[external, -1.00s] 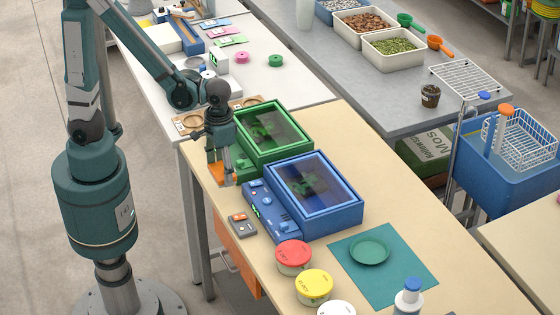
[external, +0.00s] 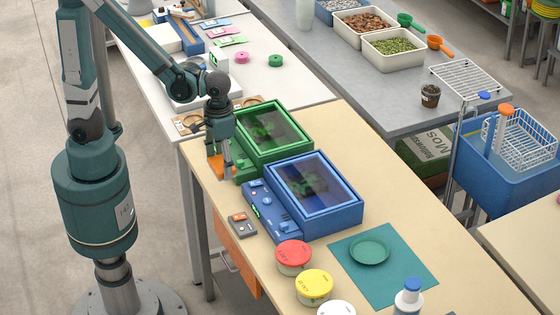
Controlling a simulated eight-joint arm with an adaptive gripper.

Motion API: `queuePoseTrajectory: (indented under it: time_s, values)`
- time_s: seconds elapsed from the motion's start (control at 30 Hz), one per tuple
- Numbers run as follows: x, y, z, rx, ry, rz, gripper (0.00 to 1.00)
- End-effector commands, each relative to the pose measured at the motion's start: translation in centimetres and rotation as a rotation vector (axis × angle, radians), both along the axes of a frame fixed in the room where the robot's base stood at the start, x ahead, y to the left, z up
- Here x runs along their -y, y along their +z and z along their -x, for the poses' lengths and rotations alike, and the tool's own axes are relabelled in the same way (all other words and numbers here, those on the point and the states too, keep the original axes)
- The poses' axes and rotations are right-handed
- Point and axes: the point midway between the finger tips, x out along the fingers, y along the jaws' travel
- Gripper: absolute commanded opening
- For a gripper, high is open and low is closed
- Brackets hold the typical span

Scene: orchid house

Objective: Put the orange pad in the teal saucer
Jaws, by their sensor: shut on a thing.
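My gripper (external: 221,170) points down at the left edge of the cream table, beside the green box. It is shut on the orange pad (external: 228,159), which shows as a small patch between the fingers. The fingers hide much of the pad. The teal saucer (external: 370,250) lies empty on a teal mat (external: 408,284), to the right of the blue box and well away from my gripper.
Red-lidded (external: 294,254) and yellow-lidded (external: 314,284) tubs stand left of the mat. A blue-capped bottle (external: 409,295) stands at its front edge.

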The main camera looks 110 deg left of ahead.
Motion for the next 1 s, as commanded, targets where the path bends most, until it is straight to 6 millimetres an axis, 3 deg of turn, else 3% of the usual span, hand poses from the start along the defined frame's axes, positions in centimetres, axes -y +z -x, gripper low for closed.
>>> queuePoseTrajectory:
  time_s: [0.27,0.47,1.0]
  values:
    - [0.0,0.3,-1.0,0.000,0.000,0.000,0.48]
    - [-0.1,1.1,-3.7,0.000,0.000,0.000,0.48]
    - [0.5,3.6,-16.7,0.000,-0.002,0.000,0.48]
